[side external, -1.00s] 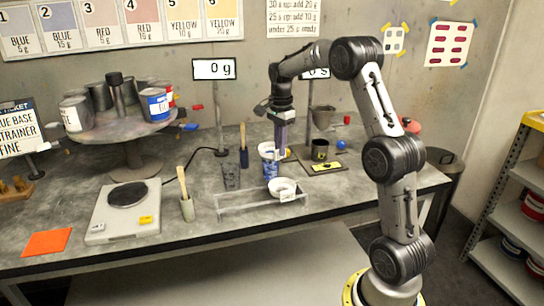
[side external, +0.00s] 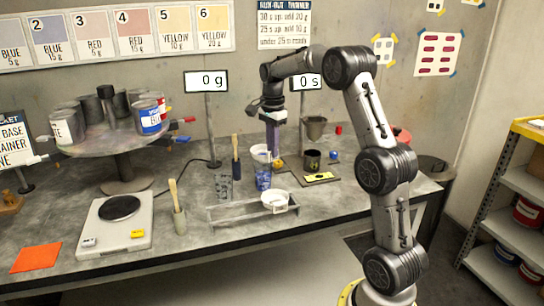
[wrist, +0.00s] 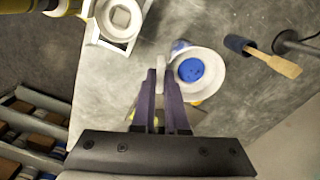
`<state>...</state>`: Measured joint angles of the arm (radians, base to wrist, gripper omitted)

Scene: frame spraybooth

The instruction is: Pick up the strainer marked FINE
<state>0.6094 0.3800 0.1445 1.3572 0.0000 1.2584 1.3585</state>
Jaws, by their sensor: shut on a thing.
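My gripper (side external: 274,153) points down over the bench, its purple fingers close together. In the wrist view, my gripper (wrist: 163,68) is shut on the pale tab of a white round strainer (wrist: 218,70). Blue shows inside its ring. In the side view this strainer (side external: 259,149) is at the top of a blue-marked clear cup (side external: 263,178); I cannot tell whether they touch. A second white strainer (side external: 275,200) sits in the clear rack (side external: 228,214), and also shows in the wrist view (wrist: 121,18). I cannot read a FINE mark on either strainer.
A dark cup (side external: 312,160) is to the right. A scale (side external: 115,222) and a paint-can turntable (side external: 118,146) are further left. The front bench strip is mostly clear.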

